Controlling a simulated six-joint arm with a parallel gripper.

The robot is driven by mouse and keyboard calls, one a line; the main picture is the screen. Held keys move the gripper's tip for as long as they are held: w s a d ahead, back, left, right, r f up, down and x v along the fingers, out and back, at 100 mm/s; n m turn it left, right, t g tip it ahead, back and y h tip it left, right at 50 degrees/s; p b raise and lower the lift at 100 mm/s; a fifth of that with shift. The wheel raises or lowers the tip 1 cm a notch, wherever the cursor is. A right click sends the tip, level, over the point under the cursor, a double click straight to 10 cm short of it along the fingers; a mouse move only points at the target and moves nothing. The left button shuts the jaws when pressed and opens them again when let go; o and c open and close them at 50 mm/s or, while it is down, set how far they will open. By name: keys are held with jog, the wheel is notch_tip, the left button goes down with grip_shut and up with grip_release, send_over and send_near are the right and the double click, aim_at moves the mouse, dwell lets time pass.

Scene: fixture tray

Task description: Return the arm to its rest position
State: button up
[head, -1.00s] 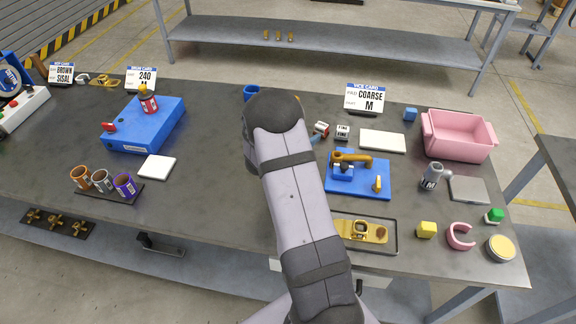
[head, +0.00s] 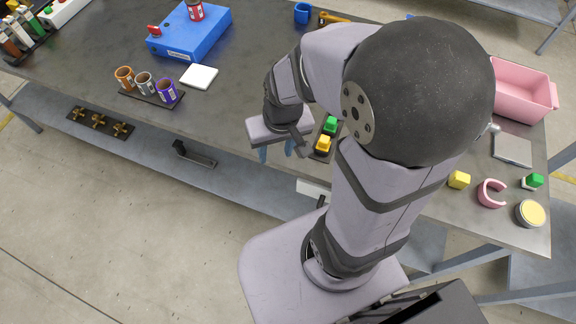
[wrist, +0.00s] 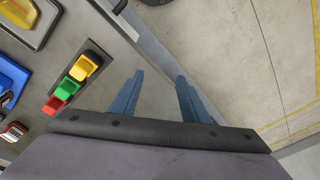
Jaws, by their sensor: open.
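My arm is folded back above the front edge of the workbench (head: 235,110) in the head view. My gripper (head: 276,152) points down near that edge, with its blue fingertips partly hidden below its body. In the wrist view the two blue fingers of my gripper (wrist: 160,95) are spread apart with nothing between them. The bench edge and the floor show beyond them. My gripper is clear of the objects on the bench.
A rack with green (head: 330,125) and yellow (head: 323,143) blocks sits close to my gripper; the wrist view also shows a red block (wrist: 55,104). Cups (head: 145,82) stand to the left. A pink bin (head: 520,92) is at right. My arm hides the middle of the bench.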

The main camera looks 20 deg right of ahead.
jog(key=shift+n+g+h, duration=0.3)
jog(key=shift+n+g, duration=0.1)
jog(key=shift+g, duration=0.4)
jog(key=s, duration=0.5)
jog(key=shift+s+d+r, duration=0.2)
jog(key=shift+s+d, duration=0.15)
jog(key=shift+d, duration=0.05)
notch_tip(320, 180, down, 58)
jog(key=b, duration=5.7)
jog(key=shift+r+b, duration=0.15)
jog(key=shift+b, duration=0.2)
jog(key=shift+a, duration=0.1)
